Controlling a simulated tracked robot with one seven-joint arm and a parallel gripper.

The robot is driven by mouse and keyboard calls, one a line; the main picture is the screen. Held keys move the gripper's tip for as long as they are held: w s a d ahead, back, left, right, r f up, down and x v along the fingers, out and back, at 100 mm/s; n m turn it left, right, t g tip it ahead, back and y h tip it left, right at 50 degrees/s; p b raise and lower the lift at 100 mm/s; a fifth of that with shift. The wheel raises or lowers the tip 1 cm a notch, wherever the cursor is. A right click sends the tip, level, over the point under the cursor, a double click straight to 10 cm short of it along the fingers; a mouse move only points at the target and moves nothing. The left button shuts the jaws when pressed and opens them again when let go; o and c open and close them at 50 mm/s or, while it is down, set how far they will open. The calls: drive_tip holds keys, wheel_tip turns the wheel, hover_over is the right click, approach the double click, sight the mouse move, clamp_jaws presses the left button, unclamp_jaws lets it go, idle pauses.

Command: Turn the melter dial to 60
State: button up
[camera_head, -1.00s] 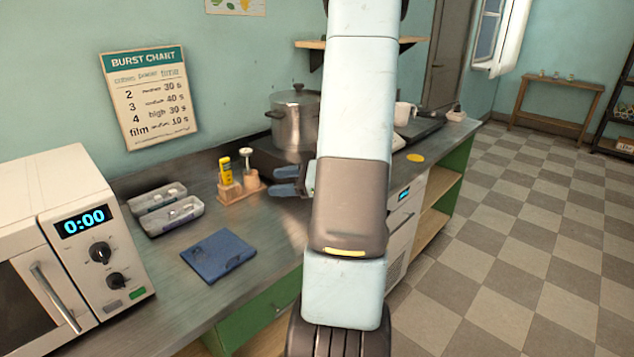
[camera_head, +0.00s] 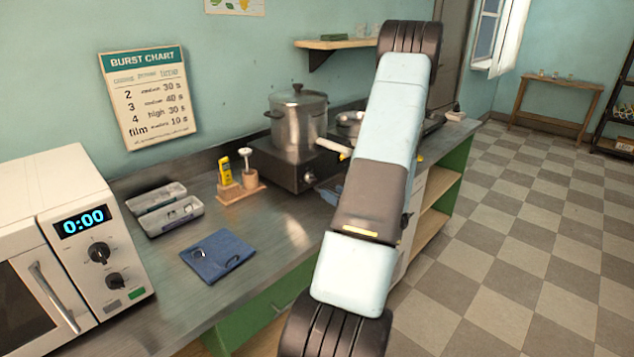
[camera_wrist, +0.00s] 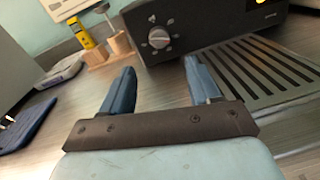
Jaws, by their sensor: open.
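The melter (camera_head: 288,170) is a dark box on the counter with a lidded steel pot (camera_head: 298,120) on top. Its round dial (camera_head: 309,178) is on the front face. In the wrist view the dial (camera_wrist: 158,38) is a grey knob with a pale pointer and marks around it; I cannot read its setting. My gripper (camera_wrist: 160,66) is open, with blue fingers apart and nothing between them. The dial appears beyond the fingertips, between them in the picture, and apart from them. In the head view my arm hides most of the gripper.
A blue cloth (camera_head: 218,255), grey trays (camera_head: 172,218) and a microwave (camera_head: 60,245) are further left. A pan (camera_head: 349,124) stands behind.

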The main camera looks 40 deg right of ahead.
sight(310, 178)
drive_tip(key=w, duration=1)
drive_tip(key=shift+a, duration=0.1)
drive_tip(key=c, duration=1)
drive_tip(key=shift+d, duration=0.2)
drive_tip(key=shift+a, duration=0.1)
